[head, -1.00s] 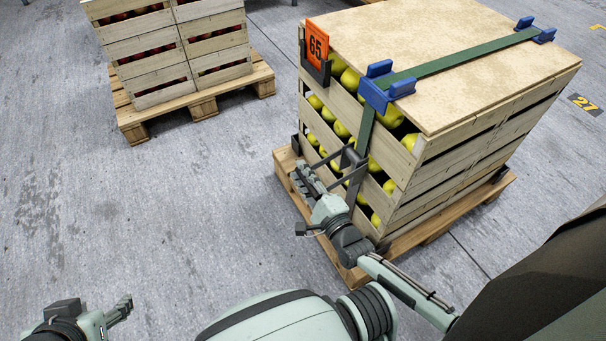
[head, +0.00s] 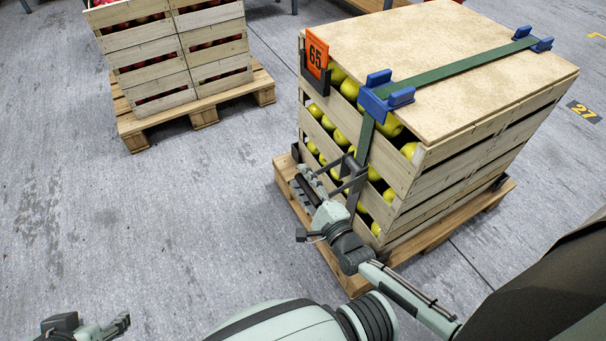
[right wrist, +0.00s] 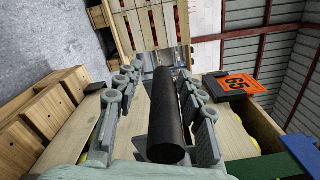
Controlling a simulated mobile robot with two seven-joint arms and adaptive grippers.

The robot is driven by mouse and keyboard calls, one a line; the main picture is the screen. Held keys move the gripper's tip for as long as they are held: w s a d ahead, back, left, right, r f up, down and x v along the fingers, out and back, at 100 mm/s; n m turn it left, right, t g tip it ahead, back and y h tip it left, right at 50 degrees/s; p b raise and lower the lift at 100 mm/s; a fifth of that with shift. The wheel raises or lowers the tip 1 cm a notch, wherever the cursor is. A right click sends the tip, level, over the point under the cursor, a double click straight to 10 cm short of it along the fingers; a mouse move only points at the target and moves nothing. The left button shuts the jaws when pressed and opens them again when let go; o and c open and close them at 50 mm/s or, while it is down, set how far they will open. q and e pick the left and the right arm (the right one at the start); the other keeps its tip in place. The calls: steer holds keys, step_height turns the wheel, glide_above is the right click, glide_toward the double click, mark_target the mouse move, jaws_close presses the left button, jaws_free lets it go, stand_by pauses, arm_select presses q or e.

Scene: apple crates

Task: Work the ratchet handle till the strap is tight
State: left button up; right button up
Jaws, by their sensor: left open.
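The green strap (head: 455,64) runs over the board on top of the apple crate stack (head: 470,157), through blue corner protectors (head: 380,95), and down the front face. The dark ratchet (head: 353,172) hangs on the strap there, its handle sticking out to the left. My right gripper (head: 310,184) is at the handle's end. In the right wrist view the black handle grip (right wrist: 165,115) lies between its fingers, with a gap on the left side, so it looks open around the grip. My left gripper (head: 121,322) is open and empty at the lower left, far from the stack.
The stack stands on a wooden pallet (head: 430,243) that juts out below the ratchet. An orange sign 65 (head: 317,55) sits at its top left corner. Another pallet (head: 203,116) with crates of red apples stands at the back left. The floor between is clear.

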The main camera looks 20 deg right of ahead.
step_height(320, 180, up, 10)
steer(key=shift+w+d+f, duration=0.15)
steer(key=shift+f, duration=0.1)
steer(key=shift+d+r, duration=0.1)
steer(key=shift+r, duration=0.45)
steer(key=shift+s+d+f+p, duration=0.1)
steer(key=shift+s+p, duration=0.25)
steer(key=shift+s, duration=1.35)
steer(key=shift+s+d+f+p, duration=0.1)
steer(key=shift+s+p, duration=0.2)
steer(key=shift+s, duration=1.35)
steer(key=s+p, duration=0.1)
steer(key=s, duration=0.6)
steer(key=shift+d, duration=0.25)
steer(key=shift+s, duration=0.1)
steer(key=shift+r, duration=0.1)
